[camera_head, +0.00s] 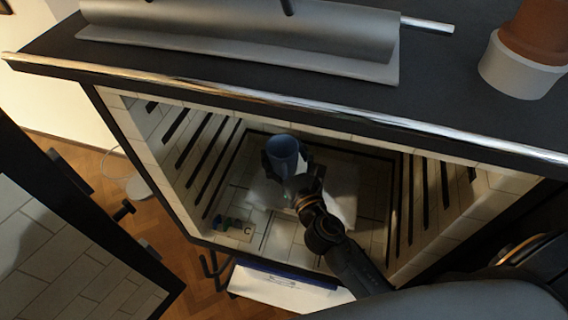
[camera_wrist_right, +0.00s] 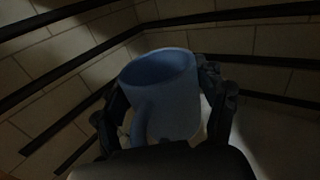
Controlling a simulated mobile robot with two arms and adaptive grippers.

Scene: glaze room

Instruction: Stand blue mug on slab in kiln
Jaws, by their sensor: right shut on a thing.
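The blue mug (camera_head: 284,153) is inside the open kiln (camera_head: 370,133), upright with its mouth up. My right gripper (camera_head: 287,168) reaches in from the front and is shut around the mug's sides. The right wrist view shows the mug (camera_wrist_right: 160,95) between the two dark fingers of that gripper (camera_wrist_right: 168,112), with its handle toward the camera. The pale slab (camera_head: 343,205) lies in the kiln beneath the mug and my arm, partly covered by them. I cannot tell whether the mug's base touches the slab. My left gripper is in neither view.
Dark slotted rails (camera_head: 412,200) line the kiln's walls. Small dark pieces (camera_head: 232,224) lie at the kiln's front left. The kiln door (camera_head: 75,250) stands open at left. A grey roll (camera_head: 250,28) and a pot in a white holder (camera_head: 515,70) are on top.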

